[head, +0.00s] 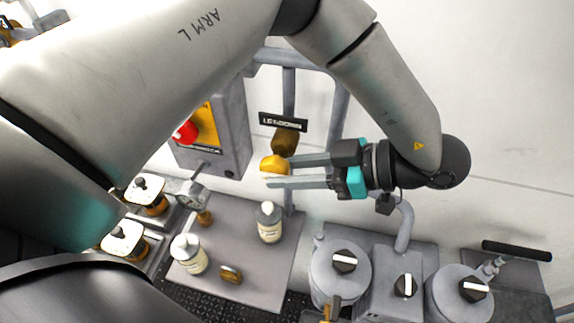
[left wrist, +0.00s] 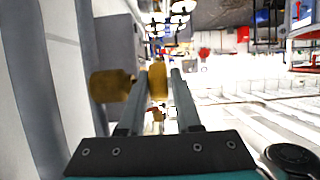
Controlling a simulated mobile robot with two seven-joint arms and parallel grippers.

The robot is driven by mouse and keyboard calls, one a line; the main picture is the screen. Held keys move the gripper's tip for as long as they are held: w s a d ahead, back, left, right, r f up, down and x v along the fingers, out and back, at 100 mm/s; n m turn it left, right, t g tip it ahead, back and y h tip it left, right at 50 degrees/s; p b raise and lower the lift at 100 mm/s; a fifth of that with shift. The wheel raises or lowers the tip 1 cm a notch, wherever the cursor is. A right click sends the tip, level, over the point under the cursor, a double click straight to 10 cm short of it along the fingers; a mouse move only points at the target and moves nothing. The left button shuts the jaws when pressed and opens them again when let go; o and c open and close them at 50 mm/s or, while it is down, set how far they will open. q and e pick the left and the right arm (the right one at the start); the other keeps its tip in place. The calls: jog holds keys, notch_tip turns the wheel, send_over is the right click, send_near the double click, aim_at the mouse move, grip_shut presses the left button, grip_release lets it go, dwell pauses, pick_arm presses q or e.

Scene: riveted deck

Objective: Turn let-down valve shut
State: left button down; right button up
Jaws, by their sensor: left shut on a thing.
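The let-down valve has a brass body (head: 286,141) on a grey vertical pipe, with a yellow handle (head: 273,164) in front of it. My left gripper (head: 268,172) reaches in from the right and is shut on the yellow handle. In the left wrist view the handle (left wrist: 158,80) shows between the two fingers, with the brass body (left wrist: 110,86) to the left. My right gripper is in neither view.
A grey box with a red knob (head: 186,132) on a yellow plate stands left of the valve. Below, a grey tray (head: 240,222) holds white bottles (head: 268,222) and small brass parts. Grey canisters with black-and-white knobs (head: 345,262) stand at lower right.

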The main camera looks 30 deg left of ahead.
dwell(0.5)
pick_arm(q)
jog(key=c, duration=0.6)
grip_release()
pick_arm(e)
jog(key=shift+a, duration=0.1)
